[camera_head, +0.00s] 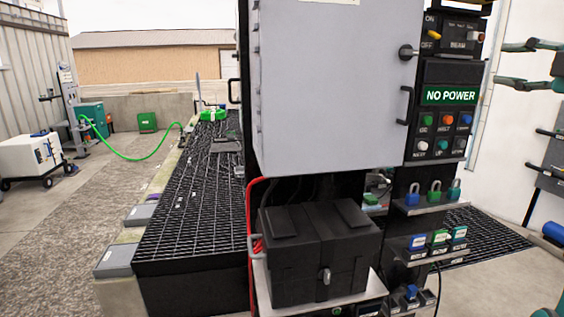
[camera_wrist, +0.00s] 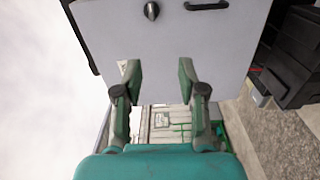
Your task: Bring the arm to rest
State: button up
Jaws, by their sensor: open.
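My gripper (camera_wrist: 160,78) shows in the wrist view with its two teal fingers spread wide apart and nothing between them. The grey cabinet door (camera_wrist: 170,35) lies beyond the fingertips, with a dark round knob (camera_wrist: 152,11) and a black handle (camera_wrist: 206,5). In the camera_head view, teal and dark finger-like parts of my gripper (camera_head: 504,63) reach in from the right edge, to the right of the control panel. A gap shows there between them and the panel. The rest of my arm is mostly out of view.
The grey cabinet (camera_head: 325,90) and the NO POWER panel (camera_head: 451,95) stand in the middle. A black box (camera_head: 320,262) sits below. Padlocks (camera_head: 434,190) stand on a small shelf. Dark grating (camera_head: 185,215) runs left; open concrete (camera_head: 65,240) lies beyond it.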

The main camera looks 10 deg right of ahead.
jog(key=w+a+f+m, duration=0.2)
jog(key=w+f+m, duration=0.2)
jog(key=f, duration=0.9)
jog(key=w+a+f+m, duration=0.1)
jog(key=w+f+m, duration=0.3)
jog(key=f, duration=1)
jog(key=s+a+f+m+h, duration=0.1)
jog(key=s+a+f+m, duration=0.15)
jog(key=f, duration=0.55)
jog(key=s+a+f+m+g+h, duration=0.1)
jog(key=s+a+f+m, duration=0.1)
jog(key=a+f, duration=0.35)
jog(key=s+a+f+m, duration=0.1)
jog(key=s+f+m, duration=0.1)
jog(key=f, duration=0.8)
jog(key=s+a+f+m+g, duration=0.1)
jog(key=s+a+f, duration=0.4)
jog(key=s+f, duration=0.3)
jog(key=s+a+f+m, duration=0.2)
jog(key=s+a+f, duration=0.25)
jog(key=s, duration=0.55)
jog(key=s+a, duration=0.2)
jog(key=s, duration=0.9)
jog(key=s+a+g+y, duration=0.1)
jog(key=s+a, duration=0.2)
jog(key=s, duration=0.8)
jog(key=shift+s+a, duration=0.25)
jog(key=shift+s, duration=0.05)
